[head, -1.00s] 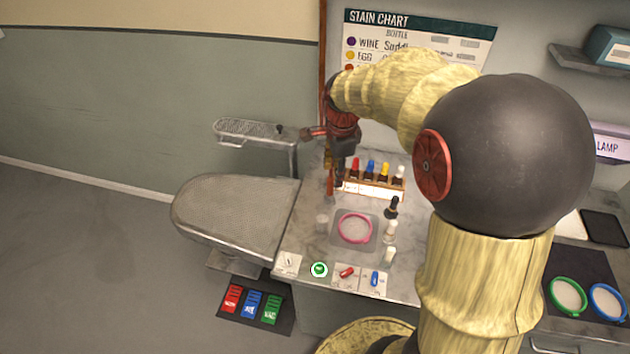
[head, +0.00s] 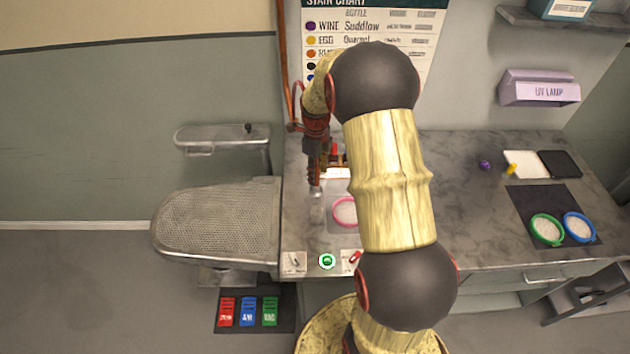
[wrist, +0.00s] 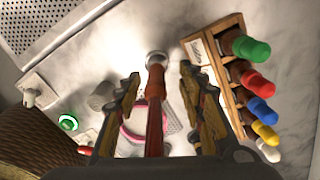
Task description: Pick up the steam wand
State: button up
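The steam wand (wrist: 156,105) is a red-brown rod with a pale metal tip, seen in the wrist view between the two fingers of my gripper (wrist: 160,75). The fingers are open, with a gap on each side of the rod, and I see no finger touching it. The rod's near end is hidden by the gripper's body. In the head view my gripper (head: 315,175) points down over the left part of the marble counter (head: 300,225), and wand and fingers are hard to tell apart there.
A wooden rack (wrist: 218,65) with several coloured-cap bottles stands close right of the fingers in the wrist view. A pink hoop (head: 344,212) lies near my gripper. A perforated pressing board (head: 215,225) is at left. A copper pipe (head: 283,60) runs down the wall.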

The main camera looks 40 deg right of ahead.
notch_tip(320, 180, down, 4)
jog(key=shift+s+a+f+b, duration=0.15)
jog(key=shift+f+b, duration=0.05)
jog(key=shift+b, duration=0.3)
jog(key=shift+c, duration=1.1)
jog(key=c, duration=0.7)
grip_shut()
